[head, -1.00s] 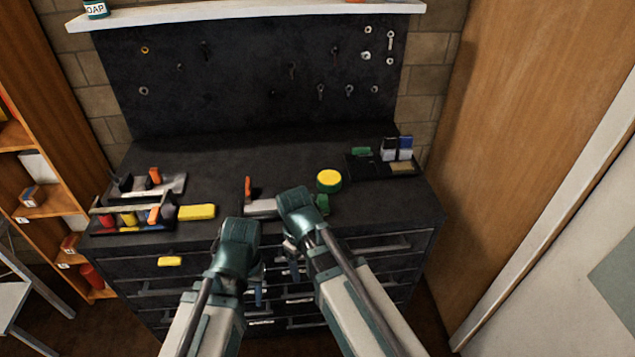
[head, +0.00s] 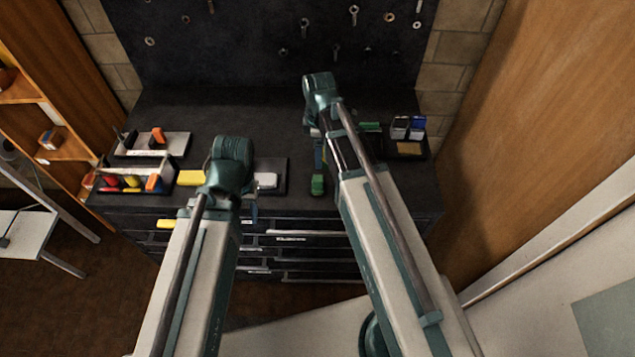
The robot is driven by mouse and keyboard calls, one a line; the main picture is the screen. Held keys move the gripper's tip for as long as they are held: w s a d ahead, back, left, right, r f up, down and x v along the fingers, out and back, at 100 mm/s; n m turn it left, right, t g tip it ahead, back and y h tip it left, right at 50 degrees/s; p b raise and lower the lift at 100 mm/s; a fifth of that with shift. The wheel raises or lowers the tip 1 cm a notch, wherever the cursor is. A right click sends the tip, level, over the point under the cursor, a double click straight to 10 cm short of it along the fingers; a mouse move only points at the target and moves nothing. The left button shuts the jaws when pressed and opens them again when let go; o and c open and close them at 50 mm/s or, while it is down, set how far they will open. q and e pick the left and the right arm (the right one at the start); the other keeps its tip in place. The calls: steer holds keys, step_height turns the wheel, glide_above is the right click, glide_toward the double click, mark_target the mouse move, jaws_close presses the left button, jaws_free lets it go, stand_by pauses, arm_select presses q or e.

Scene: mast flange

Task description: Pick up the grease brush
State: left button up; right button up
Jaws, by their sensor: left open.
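I cannot pick out the grease brush with certainty; the tools are small, and my arms hide part of the bench top. An open caddy (head: 168,174) at the bench's left holds several red, yellow and orange-handled items. My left gripper (head: 252,213) is open by the bench's front edge, mostly hidden behind its wrist, left of a dark tray (head: 280,185) with a pale block (head: 266,181). My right gripper (head: 319,160) points down over the bench, behind a green object (head: 317,185); its jaws are too small and covered to read.
A yellow block (head: 190,178) lies beside the caddy. A grey tray (head: 180,146) with an orange-handled item is behind it. The bench (head: 250,115) is clear toward the pegboard (head: 240,50). A wooden shelf stands left.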

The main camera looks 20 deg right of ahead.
mark_target(318, 178)
step_height(318, 178, down, 8)
steer(key=b, duration=0.7)
steer(key=shift+f, duration=0.1)
steer(key=f+b, duration=0.2)
steer(key=b, duration=0.1)
steer(key=f+b, duration=0.2)
steer(key=f, duration=0.1)
steer(key=shift+s+a+f+b, duration=0.15)
steer(key=shift+s+a+b, duration=0.05)
steer(key=shift+b, duration=0.2)
jaws_close()
